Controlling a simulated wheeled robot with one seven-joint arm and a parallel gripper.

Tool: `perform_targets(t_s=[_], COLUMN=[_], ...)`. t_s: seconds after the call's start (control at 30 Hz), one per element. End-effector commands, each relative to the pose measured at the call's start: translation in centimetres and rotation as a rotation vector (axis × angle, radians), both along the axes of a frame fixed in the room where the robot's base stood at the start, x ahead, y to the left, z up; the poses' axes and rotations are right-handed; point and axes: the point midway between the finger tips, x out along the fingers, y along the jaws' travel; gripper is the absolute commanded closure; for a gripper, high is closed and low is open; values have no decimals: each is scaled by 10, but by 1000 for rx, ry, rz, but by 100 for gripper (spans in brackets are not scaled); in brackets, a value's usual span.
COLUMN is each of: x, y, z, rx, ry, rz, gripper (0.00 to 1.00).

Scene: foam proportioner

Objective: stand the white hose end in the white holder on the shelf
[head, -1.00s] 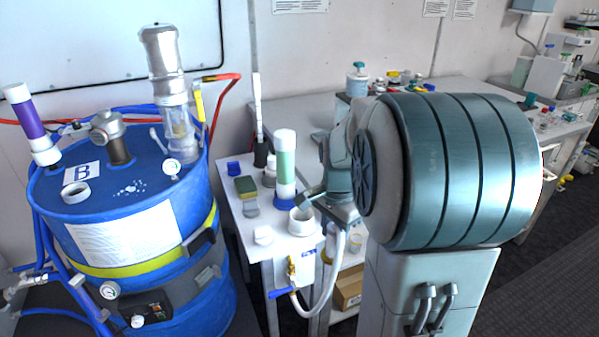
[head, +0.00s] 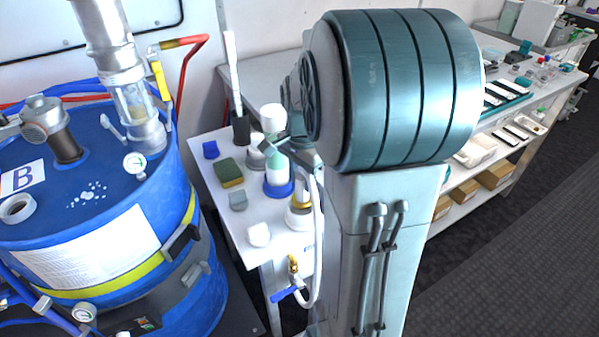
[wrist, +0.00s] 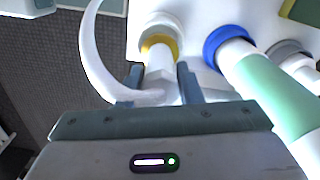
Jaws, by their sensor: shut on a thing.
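The white hose end (wrist: 160,62), with a yellow band, is between the two fingers of my gripper (wrist: 160,82) in the wrist view. Its banded end is at the mouth of the white holder (wrist: 150,22), apparently within the rim; how deep it sits is hidden. In the head view the yellow band (head: 301,199) shows just above the holder (head: 297,220), at the shelf's front right. The white hose (head: 319,235) loops down to a brass valve. My gripper (head: 303,180) is partly hidden there by the arm and a green-white bottle.
The green-white bottle (head: 275,150) stands in a blue ring (head: 279,188) close beside the holder. A sponge (head: 229,172) and small pieces lie left on the white shelf (head: 213,187). A blue drum (head: 90,210) stands left. A blue-handled valve (head: 285,293) hangs below the shelf front.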

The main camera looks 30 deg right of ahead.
Motion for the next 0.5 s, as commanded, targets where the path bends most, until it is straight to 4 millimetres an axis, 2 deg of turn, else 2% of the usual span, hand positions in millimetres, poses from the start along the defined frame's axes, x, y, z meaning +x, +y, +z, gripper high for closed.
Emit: perform_targets(t_s=[0.03,0.3,0.5], x=[0,0,1], y=[0,1,2], z=[-9,-37,-46], rx=[0,0,0], ry=[0,0,-1], rz=[0,3,4], gripper=[100,100,100])
